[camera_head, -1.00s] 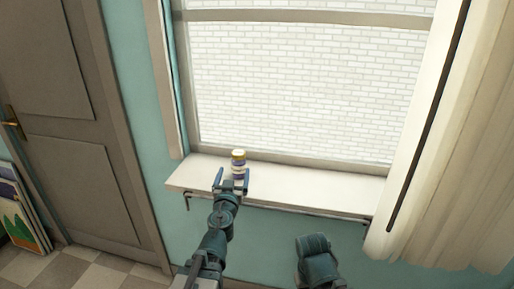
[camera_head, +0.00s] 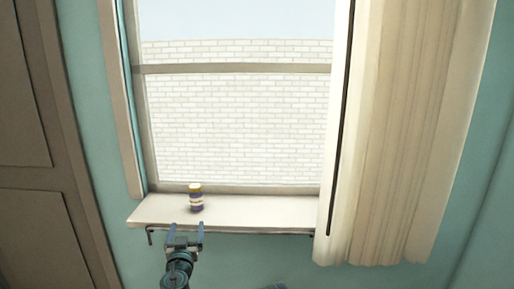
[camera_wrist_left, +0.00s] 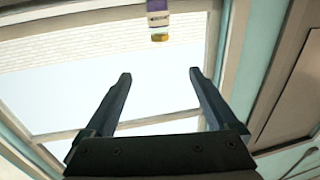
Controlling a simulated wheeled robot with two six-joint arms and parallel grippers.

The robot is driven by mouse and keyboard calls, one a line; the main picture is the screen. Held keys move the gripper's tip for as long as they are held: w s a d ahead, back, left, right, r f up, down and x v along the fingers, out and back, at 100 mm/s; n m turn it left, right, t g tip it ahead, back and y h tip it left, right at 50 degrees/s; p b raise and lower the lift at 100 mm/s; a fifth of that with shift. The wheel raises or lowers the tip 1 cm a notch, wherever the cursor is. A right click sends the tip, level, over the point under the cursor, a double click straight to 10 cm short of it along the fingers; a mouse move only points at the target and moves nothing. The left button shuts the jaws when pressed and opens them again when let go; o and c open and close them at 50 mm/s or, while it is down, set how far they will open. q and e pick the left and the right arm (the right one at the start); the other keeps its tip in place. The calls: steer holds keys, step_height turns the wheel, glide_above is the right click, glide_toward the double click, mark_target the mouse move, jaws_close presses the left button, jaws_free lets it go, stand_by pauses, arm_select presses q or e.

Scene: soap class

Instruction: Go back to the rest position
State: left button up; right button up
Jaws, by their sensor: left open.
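My left gripper (camera_head: 185,235) is open and empty, low in the head view, in front of the window sill's front edge. In the left wrist view the jar (camera_wrist_left: 158,20) appears upside down at the top, beyond the spread fingers (camera_wrist_left: 160,78). My right gripper is not seen; only a small dark piece shows at the bottom edge of the head view.
The window (camera_head: 240,110) rises behind the sill, with a white brick wall outside. A cream curtain (camera_head: 410,130) hangs at the right end of the sill. A brown door (camera_head: 25,140) is at the left. The sill right of the jar is bare.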

arm_select(q)
steer(key=s+d+f+n+g+y+p, duration=0.1)
steer(key=s+d+f+g+y+p, duration=0.25)
steer(key=s+f+g, duration=0.7)
steer(key=s+d+f+m+g+h, duration=0.2)
steer(key=s+d+f+m+g, duration=0.1)
steer(key=s+d, duration=0.3)
steer(key=s+d+f+m+g+h+p, duration=0.1)
steer(key=s+d+f+m+g+h, duration=0.1)
steer(key=s+d, duration=0.4)
steer(key=s+f+m+g, duration=0.1)
steer(key=s+g, duration=0.1)
steer(key=shift+s+f, duration=0.2)
steer(key=shift+s, duration=0.15)
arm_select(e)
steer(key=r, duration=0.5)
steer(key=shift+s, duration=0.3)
arm_select(q)
steer(key=shift+g+h, duration=0.25)
steer(key=shift+c, duration=0.3)
